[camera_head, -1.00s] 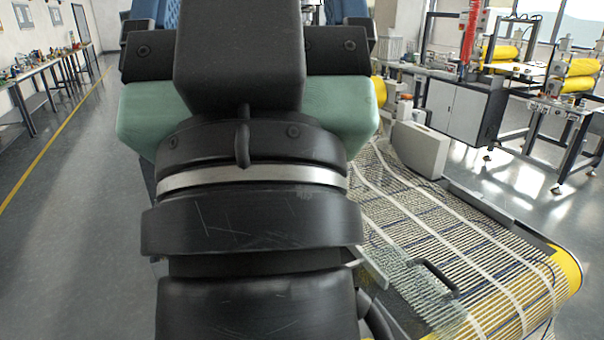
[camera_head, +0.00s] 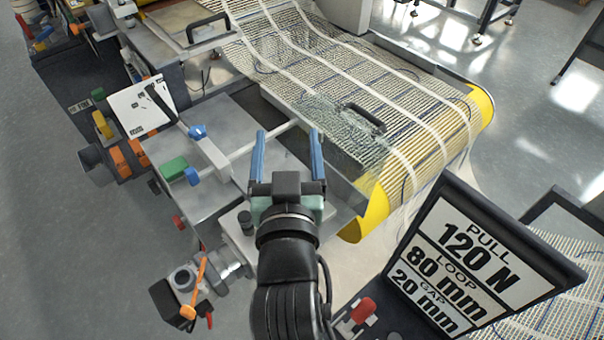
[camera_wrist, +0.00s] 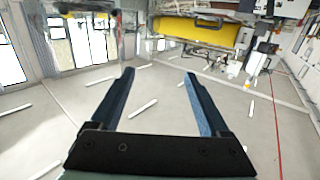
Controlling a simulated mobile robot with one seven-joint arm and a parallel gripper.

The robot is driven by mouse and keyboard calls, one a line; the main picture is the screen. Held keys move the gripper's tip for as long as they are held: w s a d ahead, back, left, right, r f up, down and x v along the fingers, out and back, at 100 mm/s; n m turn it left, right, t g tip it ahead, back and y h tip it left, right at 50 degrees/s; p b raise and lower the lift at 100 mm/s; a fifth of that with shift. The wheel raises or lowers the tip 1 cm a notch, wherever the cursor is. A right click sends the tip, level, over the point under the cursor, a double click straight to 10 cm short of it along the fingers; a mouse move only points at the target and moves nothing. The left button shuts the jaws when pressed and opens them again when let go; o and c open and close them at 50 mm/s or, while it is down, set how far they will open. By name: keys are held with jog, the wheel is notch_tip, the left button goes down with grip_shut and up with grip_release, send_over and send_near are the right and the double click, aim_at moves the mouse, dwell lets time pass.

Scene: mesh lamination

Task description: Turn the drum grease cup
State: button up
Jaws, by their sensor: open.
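My gripper (camera_head: 288,134) is open and empty, its two blue fingers pointing away over the machine beside the mesh belt. In the wrist view my gripper (camera_wrist: 158,74) has clear space between its fingers, with only floor beyond. I cannot tell for sure which part is the drum grease cup. A small black round knob (camera_head: 245,219) sits on the grey plate just left of my wrist. A red knob (camera_head: 179,222) shows further left on the machine's side. The belt's yellow drum (camera_head: 376,212) is right of my gripper, partly under the mesh.
The mesh belt (camera_head: 400,115) carries a black handle (camera_head: 362,117). A sign reading PULL 120 N (camera_head: 480,262) stands close at the lower right. Blue and green knobs (camera_head: 173,168), a white panel (camera_head: 139,107) and an orange-handled valve (camera_head: 197,285) crowd the left. A yellow roller (camera_wrist: 197,31) shows in the wrist view.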

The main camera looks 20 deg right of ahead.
jog(key=s+f+m+g, duration=0.1)
jog(key=s+f+g, duration=0.15)
jog(key=f, duration=0.55)
jog(key=s+f+g, duration=0.2)
jog(key=s+f, duration=0.2)
jog(key=f, duration=0.5)
jog(key=x, duration=0.8)
jog(key=d+x, duration=0.1)
jog(key=x, duration=0.3)
jog(key=shift+w+r, duration=0.15)
jog(key=shift+w, duration=0.05)
grip_shut()
jog(key=shift+m+h+b, duration=0.4)
jog(key=shift+h+b, duration=0.1)
jog(key=shift+b, duration=0.2)
